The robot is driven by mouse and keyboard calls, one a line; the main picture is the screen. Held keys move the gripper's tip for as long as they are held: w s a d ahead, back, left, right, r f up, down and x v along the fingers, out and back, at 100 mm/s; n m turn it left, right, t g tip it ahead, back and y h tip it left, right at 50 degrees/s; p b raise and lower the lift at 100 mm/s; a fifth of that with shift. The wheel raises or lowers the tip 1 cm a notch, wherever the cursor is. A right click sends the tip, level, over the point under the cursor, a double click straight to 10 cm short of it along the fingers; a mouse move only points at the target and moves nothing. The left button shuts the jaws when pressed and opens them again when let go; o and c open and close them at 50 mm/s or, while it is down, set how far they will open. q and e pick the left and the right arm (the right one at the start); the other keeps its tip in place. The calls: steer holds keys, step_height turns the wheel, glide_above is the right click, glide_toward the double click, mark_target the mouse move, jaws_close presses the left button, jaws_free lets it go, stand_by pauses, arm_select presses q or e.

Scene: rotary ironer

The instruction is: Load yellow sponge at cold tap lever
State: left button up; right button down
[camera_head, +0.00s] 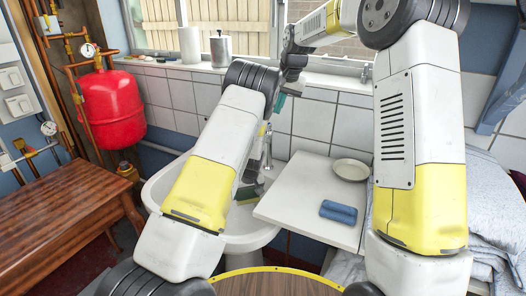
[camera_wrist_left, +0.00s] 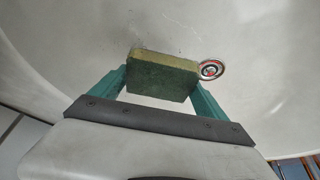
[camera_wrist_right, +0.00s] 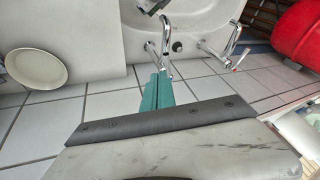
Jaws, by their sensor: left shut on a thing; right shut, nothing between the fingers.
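The yellow sponge (camera_wrist_left: 163,75) has a yellow face and a dark green face. My left gripper (camera_wrist_left: 160,85) is shut on it, one teal finger at each end. It is held inside the white sink basin (camera_head: 163,190); in the head view the sponge (camera_head: 246,193) shows small, partly behind my left arm. A chrome tap (camera_head: 267,150) stands at the back of the sink. The right wrist view shows chrome tap fittings (camera_wrist_right: 166,45) and a second set (camera_wrist_right: 232,52); I cannot tell which is cold. My right gripper (camera_wrist_right: 160,78) is shut and empty, close to the nearer fittings.
A white board (camera_head: 300,200) right of the sink carries a blue cloth-like item (camera_head: 338,212) and a pale plate (camera_head: 350,169). A drain (camera_wrist_left: 211,69) shows in the basin. A red tank (camera_head: 111,108) and wooden table (camera_head: 65,215) stand left. The tiled wall is behind.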

steer(key=d+n+y, duration=0.1)
steer(key=d+y, duration=0.1)
steer(key=d, duration=0.4)
steer(key=w+a+f, duration=0.4)
steer(key=a+f, duration=0.3)
steer(key=f, duration=0.2)
steer(key=shift+w+a, duration=0.2)
steer(key=shift+w, duration=0.15)
steer(key=shift+f, duration=0.1)
steer(key=shift+s+a+m+t+h, duration=0.15)
steer(key=shift+a+m+t, duration=0.15)
steer(key=shift+a+m, duration=0.3)
steer(key=shift+s+a+m+t+h, duration=0.15)
steer(key=shift+a+m+t, duration=0.2)
steer(key=shift+a, duration=0.3)
steer(key=shift+w, duration=0.1)
steer(key=shift+d, duration=0.1)
